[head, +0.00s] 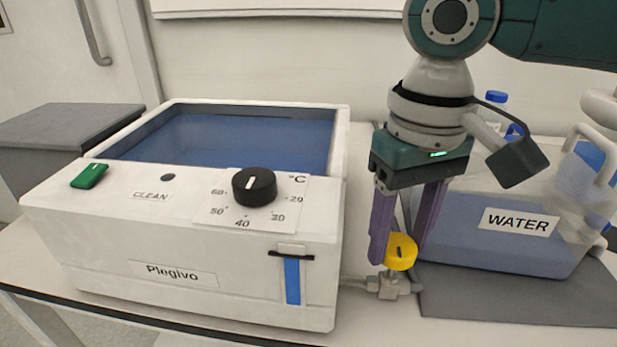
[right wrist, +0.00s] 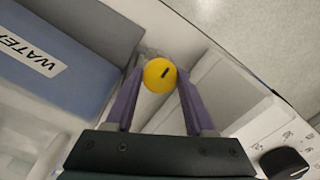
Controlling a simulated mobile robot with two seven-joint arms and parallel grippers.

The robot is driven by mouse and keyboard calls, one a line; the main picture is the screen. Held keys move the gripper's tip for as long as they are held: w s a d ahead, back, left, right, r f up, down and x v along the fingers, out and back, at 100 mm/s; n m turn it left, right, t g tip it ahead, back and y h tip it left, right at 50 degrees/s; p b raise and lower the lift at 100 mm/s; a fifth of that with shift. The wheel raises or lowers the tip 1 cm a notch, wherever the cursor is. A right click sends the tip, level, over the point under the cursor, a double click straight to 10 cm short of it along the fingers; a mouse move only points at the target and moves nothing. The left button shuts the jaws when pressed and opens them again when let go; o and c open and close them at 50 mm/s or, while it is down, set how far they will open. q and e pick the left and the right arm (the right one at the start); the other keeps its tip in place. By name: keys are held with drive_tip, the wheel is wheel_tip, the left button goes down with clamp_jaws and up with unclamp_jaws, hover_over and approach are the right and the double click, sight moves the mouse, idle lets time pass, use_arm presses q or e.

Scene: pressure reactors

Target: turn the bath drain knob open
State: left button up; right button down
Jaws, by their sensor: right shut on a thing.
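The yellow round drain knob (head: 401,252) sits on a small metal valve (head: 389,287) at the right side of the white bath (head: 200,245). My right gripper (head: 396,258) points down with its purple fingers on either side of the knob, shut on it. In the right wrist view the knob (right wrist: 160,75) is between the fingertips (right wrist: 158,80), with a short dark mark on its face. The mark also shows as a small dark line in the head view. My left gripper is in neither view.
The bath holds blue liquid and has a black temperature dial (head: 254,187), a green switch (head: 89,175) and a blue level strip (head: 292,280). A container labelled WATER (head: 500,245) stands on a grey mat (head: 480,300) close to the right of my gripper.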

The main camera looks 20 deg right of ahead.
drive_tip(key=shift+r+p, duration=0.15)
drive_tip(key=shift+p, duration=0.35)
drive_tip(key=n+p, duration=0.4)
drive_tip(key=p, duration=0.3)
drive_tip(key=shift+r, duration=0.15)
drive_tip(key=n+p, duration=0.1)
drive_tip(key=n, duration=0.1)
drive_tip(key=shift+n+p, duration=0.3)
drive_tip(key=shift+n, duration=0.1)
drive_tip(key=n+p, duration=0.1)
drive_tip(key=n, duration=0.1)
drive_tip(key=shift+f+n, duration=0.2)
drive_tip(key=shift+n, duration=0.2)
drive_tip(key=n, duration=0.2)
drive_tip(key=shift+n+p, duration=0.4)
drive_tip(key=n, duration=0.5)
drive_tip(key=shift+p, duration=0.3)
drive_tip(key=shift+n, duration=0.4)
drive_tip(key=shift+c, duration=1.3)
unclamp_jaws()
drive_tip(key=shift+f, duration=0.1)
